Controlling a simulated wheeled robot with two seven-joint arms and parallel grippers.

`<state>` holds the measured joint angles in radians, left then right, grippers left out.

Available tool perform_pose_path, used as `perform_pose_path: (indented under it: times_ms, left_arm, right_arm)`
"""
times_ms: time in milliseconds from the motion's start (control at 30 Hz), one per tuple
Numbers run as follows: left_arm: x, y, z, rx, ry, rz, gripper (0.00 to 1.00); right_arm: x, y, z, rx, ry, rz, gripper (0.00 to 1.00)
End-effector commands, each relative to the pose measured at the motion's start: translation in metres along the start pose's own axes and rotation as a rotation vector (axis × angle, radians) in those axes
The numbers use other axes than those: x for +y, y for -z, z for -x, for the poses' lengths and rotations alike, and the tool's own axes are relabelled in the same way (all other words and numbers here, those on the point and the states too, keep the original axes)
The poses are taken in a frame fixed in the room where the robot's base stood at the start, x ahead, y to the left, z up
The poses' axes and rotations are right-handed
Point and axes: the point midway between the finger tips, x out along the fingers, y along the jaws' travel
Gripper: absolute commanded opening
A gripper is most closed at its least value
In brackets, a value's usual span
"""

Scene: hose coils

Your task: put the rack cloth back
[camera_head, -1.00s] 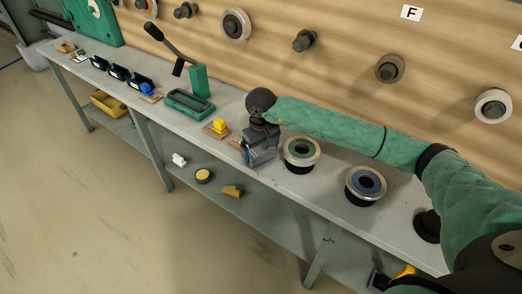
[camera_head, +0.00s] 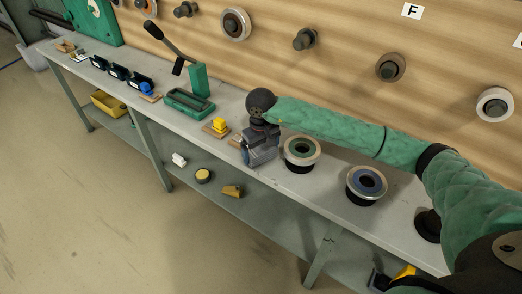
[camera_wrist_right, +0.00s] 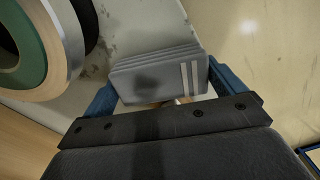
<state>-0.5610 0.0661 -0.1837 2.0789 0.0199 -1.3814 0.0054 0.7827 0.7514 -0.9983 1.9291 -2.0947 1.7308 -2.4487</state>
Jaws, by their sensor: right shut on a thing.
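The rack cloth (camera_wrist_right: 160,76) is a grey folded stack with pale stripes near one end. My right gripper (camera_wrist_right: 165,90) is shut on it, with a blue finger at each side in the right wrist view. In the head view the right gripper (camera_head: 260,152) points down at the front part of the bench top, left of a green-centred reel. Whether the cloth touches the bench is hard to tell. A bit of wood-coloured surface shows under the cloth in the wrist view. My left gripper is not in view.
A green-centred reel (camera_head: 301,152) stands close to the right gripper, and a blue-centred reel (camera_head: 367,184) farther right. A yellow block (camera_head: 219,125) on a wooden board and a green lever press (camera_head: 190,100) stand to the left. Pegs stick out of the wooden wall (camera_head: 350,35).

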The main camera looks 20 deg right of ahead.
Motion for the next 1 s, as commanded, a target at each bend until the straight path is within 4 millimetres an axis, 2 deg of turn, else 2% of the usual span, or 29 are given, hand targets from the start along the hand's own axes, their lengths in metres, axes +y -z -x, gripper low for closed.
perform_pose_path:
  times_ms: [867,900,1000]
  left_arm:
    - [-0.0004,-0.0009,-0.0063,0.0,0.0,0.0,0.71]
    - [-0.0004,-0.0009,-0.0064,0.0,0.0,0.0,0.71]
    - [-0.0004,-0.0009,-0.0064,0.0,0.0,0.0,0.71]
  right_arm:
    - [0.0,0.0,-0.0057,0.0,0.0,0.0,0.77]
    - [0.0,0.0,-0.0057,0.0,0.0,0.0,1.0]
    - [0.0,0.0,-0.0058,0.0,0.0,0.0,1.0]
